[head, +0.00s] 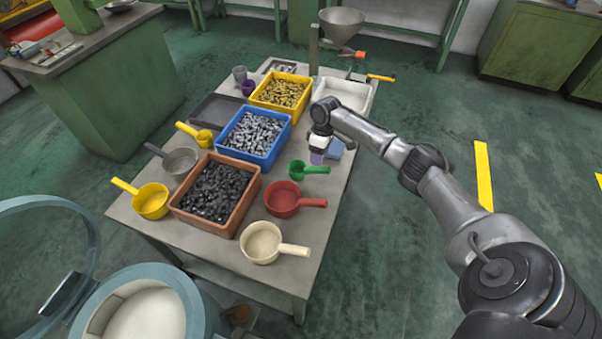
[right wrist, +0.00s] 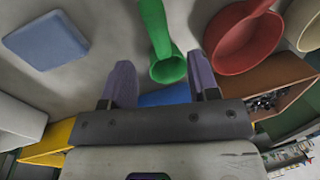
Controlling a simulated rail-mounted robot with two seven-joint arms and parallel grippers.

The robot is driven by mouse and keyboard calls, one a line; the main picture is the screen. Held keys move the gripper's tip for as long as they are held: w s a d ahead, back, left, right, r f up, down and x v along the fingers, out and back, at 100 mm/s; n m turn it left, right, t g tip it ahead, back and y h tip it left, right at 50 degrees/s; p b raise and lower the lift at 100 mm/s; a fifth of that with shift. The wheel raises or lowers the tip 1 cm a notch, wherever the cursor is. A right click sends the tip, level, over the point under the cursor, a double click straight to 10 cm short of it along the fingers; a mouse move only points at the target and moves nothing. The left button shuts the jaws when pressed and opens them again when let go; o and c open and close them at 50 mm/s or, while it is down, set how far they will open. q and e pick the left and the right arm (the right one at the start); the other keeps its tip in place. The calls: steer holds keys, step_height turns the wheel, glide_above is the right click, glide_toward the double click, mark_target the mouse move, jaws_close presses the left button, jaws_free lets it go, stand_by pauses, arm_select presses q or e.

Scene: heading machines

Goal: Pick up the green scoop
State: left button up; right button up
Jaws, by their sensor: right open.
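The green scoop (head: 297,169) lies on the table with its handle pointing right, between the blue bin and the red scoop. It also shows in the right wrist view (right wrist: 168,68), its cup nearest me and its handle running toward the top edge. My right gripper (head: 318,157) is above the table just beyond the handle. In the right wrist view its two purple fingers (right wrist: 160,64) are wide apart, with the green cup showing between them and nothing held. My left gripper is in neither view.
The red scoop (head: 282,199) and cream scoop (head: 262,243) lie nearer. The blue bin (head: 246,160) of metal parts and brown bin (head: 176,209) stand to the left. A blue block (head: 336,149) lies beside my gripper. A white tray (head: 368,101) is farther back.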

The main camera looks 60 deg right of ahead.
mark_target(318, 169)
steer(key=shift+s+a+f+b, duration=0.1)
steer(key=shift+a+f+b, duration=0.15)
steer(key=shift+f, duration=0.95)
steer(key=shift+s+a+f+b, duration=0.15)
steer(key=shift+f+b, duration=0.1)
steer(key=shift+f, duration=0.9)
steer(key=shift+w+a+f+b, duration=0.1)
steer(key=shift+a+f+b, duration=0.15)
steer(key=shift+f, duration=0.95)
steer(key=shift+d+r, duration=0.1)
steer(key=shift+c, duration=0.3)
jaws_close()
